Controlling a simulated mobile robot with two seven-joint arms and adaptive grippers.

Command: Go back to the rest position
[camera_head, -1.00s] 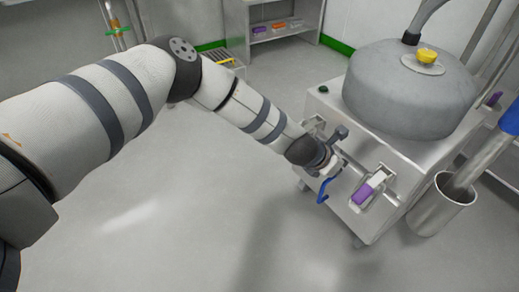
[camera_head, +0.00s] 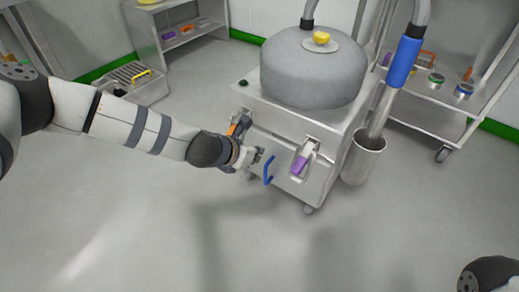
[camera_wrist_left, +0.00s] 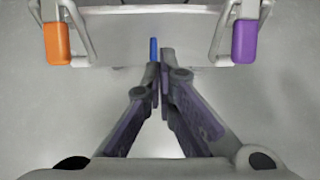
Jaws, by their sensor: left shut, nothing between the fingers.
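My left arm reaches in from the left in the head view. Its gripper (camera_head: 260,156) is in front of the steel machine (camera_head: 318,183), close to the blue handle (camera_head: 268,171). In the left wrist view the fingers (camera_wrist_left: 160,68) are together with nothing between them, and the blue handle (camera_wrist_left: 153,48) shows just beyond the tips. Whether they touch it I cannot tell. My right gripper is not in view; a dark rounded part, probably of my right arm, shows at the bottom right of the head view.
The machine has a grey domed lid (camera_head: 312,75), a purple-tipped latch (camera_head: 299,165) and an orange-tipped latch (camera_head: 232,129). A steel bucket (camera_head: 362,160) stands to its right. A shelf cart (camera_head: 450,116) stands behind at right. The floor in front is clear.

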